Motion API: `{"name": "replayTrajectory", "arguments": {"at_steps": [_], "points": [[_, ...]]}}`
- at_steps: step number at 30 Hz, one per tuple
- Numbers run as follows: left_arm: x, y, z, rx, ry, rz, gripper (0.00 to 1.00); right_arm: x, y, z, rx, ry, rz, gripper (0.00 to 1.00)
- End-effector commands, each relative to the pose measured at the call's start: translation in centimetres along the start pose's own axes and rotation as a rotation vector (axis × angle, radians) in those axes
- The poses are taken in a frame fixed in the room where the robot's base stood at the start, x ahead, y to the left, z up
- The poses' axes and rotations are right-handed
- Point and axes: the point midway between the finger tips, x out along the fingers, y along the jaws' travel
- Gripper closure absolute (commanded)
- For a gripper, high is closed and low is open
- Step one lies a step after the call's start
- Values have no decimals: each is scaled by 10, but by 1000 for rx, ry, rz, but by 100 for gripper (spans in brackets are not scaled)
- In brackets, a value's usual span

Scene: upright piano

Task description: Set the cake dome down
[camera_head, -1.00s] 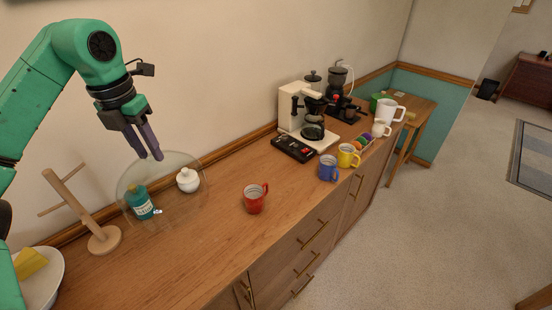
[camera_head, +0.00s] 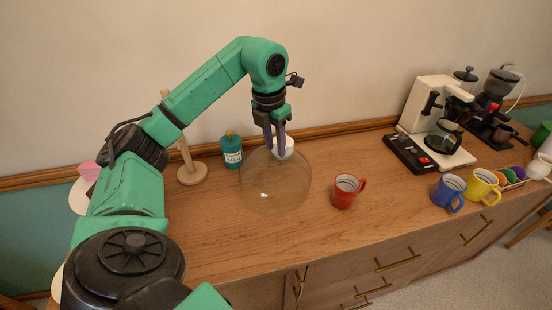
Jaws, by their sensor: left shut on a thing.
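The clear glass cake dome (camera_head: 275,185) is over the wooden counter (camera_head: 225,235), left of the red mug. My left gripper (camera_head: 277,152) points down and is shut at the top of the dome, on its knob, which the fingers hide. The dome looks upright. Whether its rim touches the counter or hovers just above it I cannot tell. My right gripper is not in view.
A red mug (camera_head: 346,190) stands close to the dome's right. Behind it are a white sugar bowl (camera_head: 284,147), a teal bottle (camera_head: 231,150) and a wooden mug stand (camera_head: 190,172). The coffee maker (camera_head: 435,125), blue mug (camera_head: 449,192) and yellow mug (camera_head: 482,186) stand further right. Counter in front is clear.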

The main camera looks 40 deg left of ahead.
Motion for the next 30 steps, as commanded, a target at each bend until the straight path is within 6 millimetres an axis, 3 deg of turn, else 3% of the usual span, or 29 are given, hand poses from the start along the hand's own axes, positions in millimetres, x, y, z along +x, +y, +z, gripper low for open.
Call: {"name": "replayTrajectory", "arguments": {"at_steps": [7, 13, 14, 15, 16, 26, 30], "points": [[38, 0, -5, 0, 1, 0, 100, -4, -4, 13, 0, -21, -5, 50], [40, 0, -5, 0, -3, -1, 100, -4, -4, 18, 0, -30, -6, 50], [41, 0, -5, 1, -1, 0, 52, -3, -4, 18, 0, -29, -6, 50], [41, 0, -5, 1, -1, 0, 37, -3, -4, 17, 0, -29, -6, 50], [41, 0, -5, 1, -1, 0, 34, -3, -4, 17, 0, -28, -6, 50], [38, 0, -5, 1, -2, -1, 34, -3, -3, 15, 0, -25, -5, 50], [21, 0, -4, 1, -5, -1, 34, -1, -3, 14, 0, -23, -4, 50]]}}
